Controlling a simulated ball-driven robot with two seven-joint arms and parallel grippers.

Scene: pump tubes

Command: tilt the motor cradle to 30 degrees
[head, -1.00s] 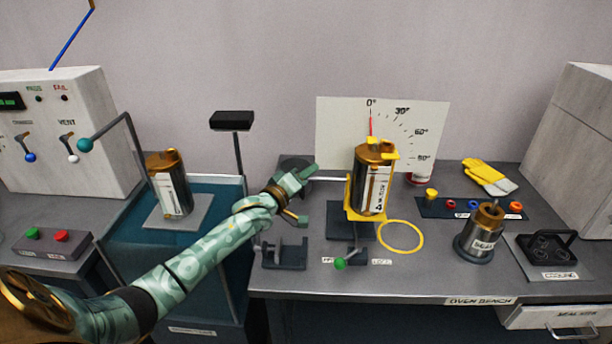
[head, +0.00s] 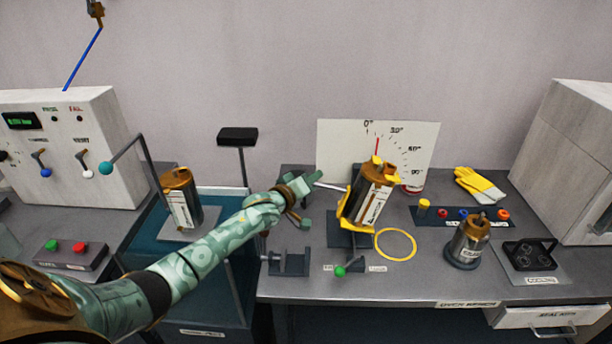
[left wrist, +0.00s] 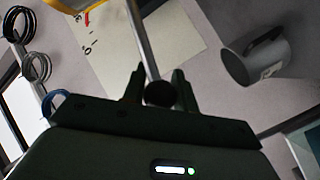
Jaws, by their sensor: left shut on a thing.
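The yellow motor cradle (head: 348,212) stands on the bench with a brown and dark motor (head: 371,198) in it, leaning to the right. Its red pointer (head: 377,146) stands in front of the white angle board (head: 335,148), slightly right of the 0° mark and short of 30°; the exact angle is hard to read. My left gripper (head: 304,199) is left of the cradle, shut on the cradle's grey handle rod (head: 332,187). In the left wrist view the rod (left wrist: 144,40) runs between the fingers, with its dark round end nearest. My right gripper is not in view.
A yellow ring (head: 396,258) lies right of the cradle, and a green-knobbed lever (head: 340,270) is in front. Another motor (head: 181,200) stands on the left.

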